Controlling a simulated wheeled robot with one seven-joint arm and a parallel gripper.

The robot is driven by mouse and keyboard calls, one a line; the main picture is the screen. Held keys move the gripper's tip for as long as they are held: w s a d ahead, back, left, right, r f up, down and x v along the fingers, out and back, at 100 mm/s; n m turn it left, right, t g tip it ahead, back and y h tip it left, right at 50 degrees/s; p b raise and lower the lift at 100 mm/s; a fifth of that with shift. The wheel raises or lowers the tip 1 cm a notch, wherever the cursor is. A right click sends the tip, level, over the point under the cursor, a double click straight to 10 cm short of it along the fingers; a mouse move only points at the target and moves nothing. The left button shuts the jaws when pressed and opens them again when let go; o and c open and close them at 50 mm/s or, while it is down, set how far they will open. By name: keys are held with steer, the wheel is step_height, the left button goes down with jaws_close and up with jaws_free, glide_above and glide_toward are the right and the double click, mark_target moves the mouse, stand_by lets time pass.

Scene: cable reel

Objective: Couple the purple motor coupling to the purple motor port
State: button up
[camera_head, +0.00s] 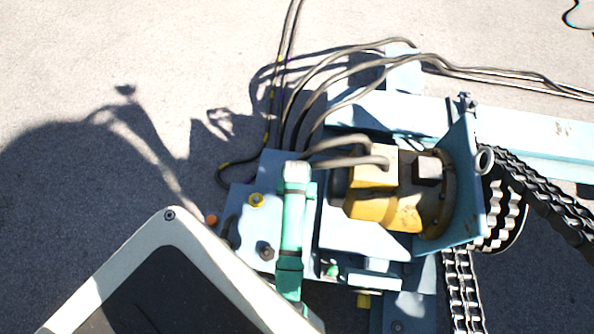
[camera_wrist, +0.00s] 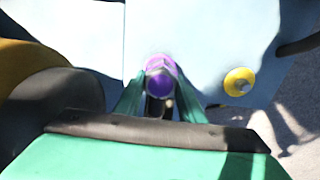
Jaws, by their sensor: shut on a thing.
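In the wrist view, the purple motor coupling (camera_wrist: 160,81) sits between the two green fingers of my gripper (camera_wrist: 160,92), which is shut on it. Its round purple end faces the camera. A lighter purple ring shows just beyond it, against the pale blue panel (camera_wrist: 205,40). I cannot tell whether this ring is the purple motor port or part of the coupling, nor whether the two are joined. In the head view, my green gripper (camera_head: 293,215) is over the light blue box beside the motor.
A yellow fitting (camera_head: 256,200) is close by on the panel and shows right of my fingers in the wrist view (camera_wrist: 240,82). The yellow motor (camera_head: 385,205) stands beside my gripper. Grey cables (camera_head: 325,90) run behind the box, and chains (camera_head: 535,180) hang at right.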

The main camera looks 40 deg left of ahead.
steer(key=shift+f, duration=0.4)
steer(key=o, duration=1.2)
steer(key=shift+o, duration=0.2)
step_height(320, 180, up, 11)
steer(key=shift+f, duration=0.1)
